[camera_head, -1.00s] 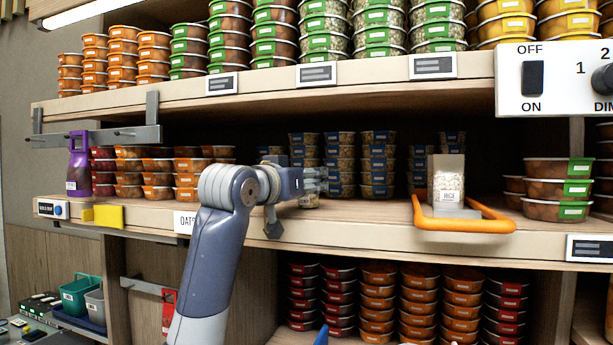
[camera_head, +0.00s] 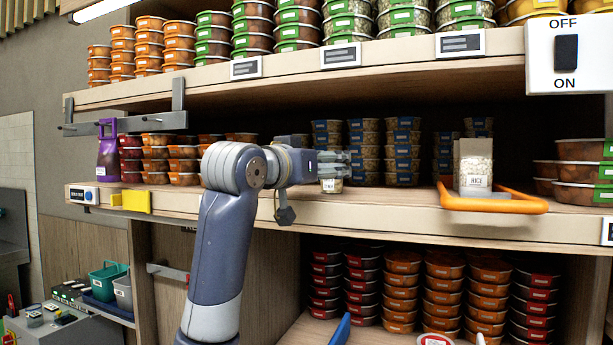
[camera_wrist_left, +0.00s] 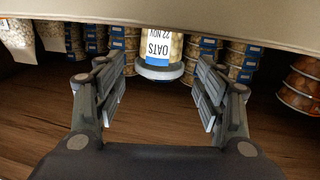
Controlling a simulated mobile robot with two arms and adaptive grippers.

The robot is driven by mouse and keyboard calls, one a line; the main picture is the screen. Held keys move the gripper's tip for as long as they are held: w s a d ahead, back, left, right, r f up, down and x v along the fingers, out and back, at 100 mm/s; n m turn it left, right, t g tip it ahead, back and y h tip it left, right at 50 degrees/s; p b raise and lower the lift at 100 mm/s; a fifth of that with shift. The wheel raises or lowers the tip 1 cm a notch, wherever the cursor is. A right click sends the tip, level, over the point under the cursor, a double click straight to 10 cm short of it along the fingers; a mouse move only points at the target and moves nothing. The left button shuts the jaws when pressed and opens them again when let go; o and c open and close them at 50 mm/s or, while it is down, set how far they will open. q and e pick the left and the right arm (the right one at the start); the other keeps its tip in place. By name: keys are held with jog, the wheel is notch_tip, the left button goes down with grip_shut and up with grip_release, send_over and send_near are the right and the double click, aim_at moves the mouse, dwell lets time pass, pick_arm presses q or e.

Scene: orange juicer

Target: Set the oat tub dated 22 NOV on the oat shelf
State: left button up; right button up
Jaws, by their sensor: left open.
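The oat tub dated 22 NOV (camera_wrist_left: 159,45) shows upside down in the left wrist view, with a blue-and-white OATS label and a grey rim. It is centred ahead of the spread fingers of my left gripper (camera_wrist_left: 160,82), which is open and empty. In the head view my left gripper (camera_head: 332,165) reaches in over the middle shelf (camera_head: 370,205), and a small part of a tub (camera_head: 331,186) shows just below its fingers. Whether the fingers touch the tub I cannot tell. My right gripper is not in view.
Stacked blue-labelled tubs (camera_head: 403,150) stand behind the gripper. A rice pack (camera_head: 475,170) stands by an orange handle (camera_head: 495,204) to the right. The upper shelf (camera_head: 300,75) hangs above the arm.

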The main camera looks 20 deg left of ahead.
pick_arm(q)
jog(key=s+b, duration=0.1)
jog(key=s, duration=0.2)
jog(key=s+a+b, duration=0.1)
jog(key=s, duration=0.2)
jog(key=shift+s+a+b, duration=0.2)
jog(key=shift+s+b, duration=0.1)
jog(key=shift+s, duration=0.1)
jog(key=shift+s+a, duration=0.1)
jog(key=shift+s, duration=0.5)
